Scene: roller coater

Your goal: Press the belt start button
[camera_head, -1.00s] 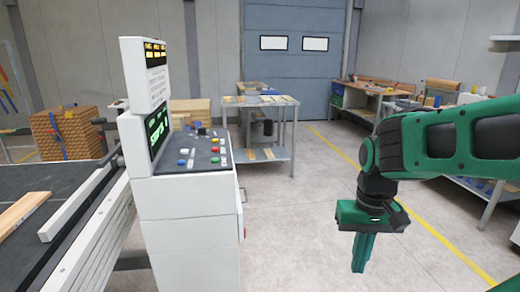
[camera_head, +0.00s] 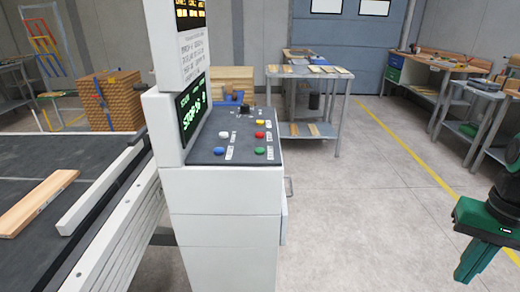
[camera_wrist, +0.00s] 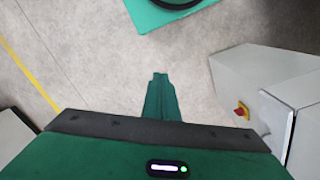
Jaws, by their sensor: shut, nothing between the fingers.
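The white control console (camera_head: 222,225) stands left of centre in the head view, with a dark sloping button panel (camera_head: 206,157). A green button (camera_head: 260,150) sits at the panel's front right, with a label beside it that seems to read START. A red button (camera_head: 260,135) and a yellow button (camera_head: 260,122) are behind it.
The console's upright screen (camera_head: 190,108) shows green text. The wrist view shows a red knob on yellow (camera_wrist: 242,110) on a white cabinet. Clear floor lies between console and gripper.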

